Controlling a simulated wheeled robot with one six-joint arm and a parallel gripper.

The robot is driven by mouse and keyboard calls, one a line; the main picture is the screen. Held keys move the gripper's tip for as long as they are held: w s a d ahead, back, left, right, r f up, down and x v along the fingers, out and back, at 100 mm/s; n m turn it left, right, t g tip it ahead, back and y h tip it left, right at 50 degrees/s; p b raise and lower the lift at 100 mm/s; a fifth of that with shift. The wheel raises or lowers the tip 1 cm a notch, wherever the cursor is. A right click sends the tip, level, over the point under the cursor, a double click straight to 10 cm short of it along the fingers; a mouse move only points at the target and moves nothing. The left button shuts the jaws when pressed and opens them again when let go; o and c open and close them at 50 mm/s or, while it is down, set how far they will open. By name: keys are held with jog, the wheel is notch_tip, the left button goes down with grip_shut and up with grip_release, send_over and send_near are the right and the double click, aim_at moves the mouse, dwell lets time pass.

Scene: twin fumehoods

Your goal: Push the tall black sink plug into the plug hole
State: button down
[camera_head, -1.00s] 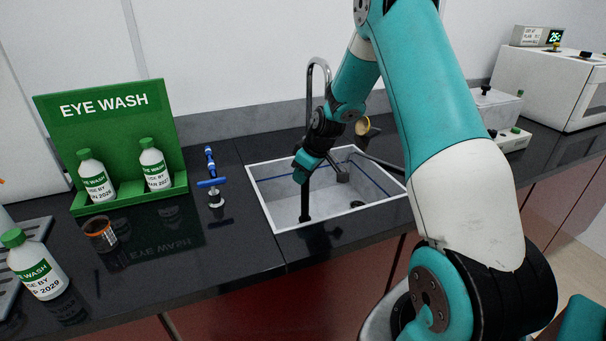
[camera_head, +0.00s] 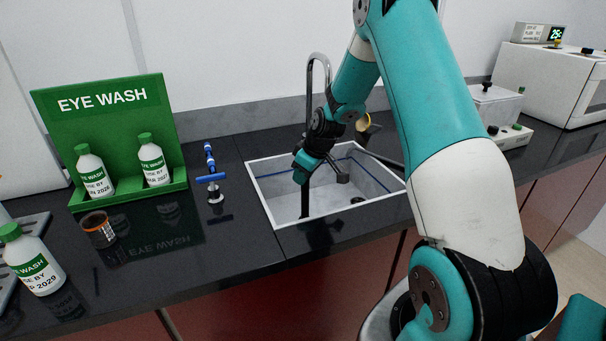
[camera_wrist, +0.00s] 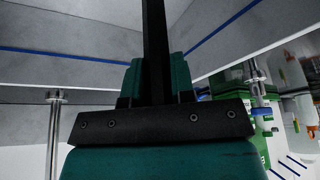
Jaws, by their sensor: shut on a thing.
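My gripper (camera_head: 305,172) is shut on the tall black sink plug (camera_head: 305,203), a thin dark stick that hangs down roughly upright inside the sink (camera_head: 262,193).
A tall curved tap (camera_head: 318,62) stands behind my gripper, and a dark nozzle (camera_head: 343,178) hangs over the sink. A blue-handled tap (camera_head: 211,177) stands left of the sink. Eyewash bottles (camera_head: 154,160) in a green stand and a brown jar (camera_head: 98,229) are further left.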

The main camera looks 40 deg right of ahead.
jog(key=shift+f+b, duration=0.4)
jog(key=shift+f, duration=0.2)
jog(key=c, duration=0.9)
grip_release()
jog(key=b+v, duration=0.1)
jog(key=v, duration=1.6)
jog(key=shift+r, duration=0.2)
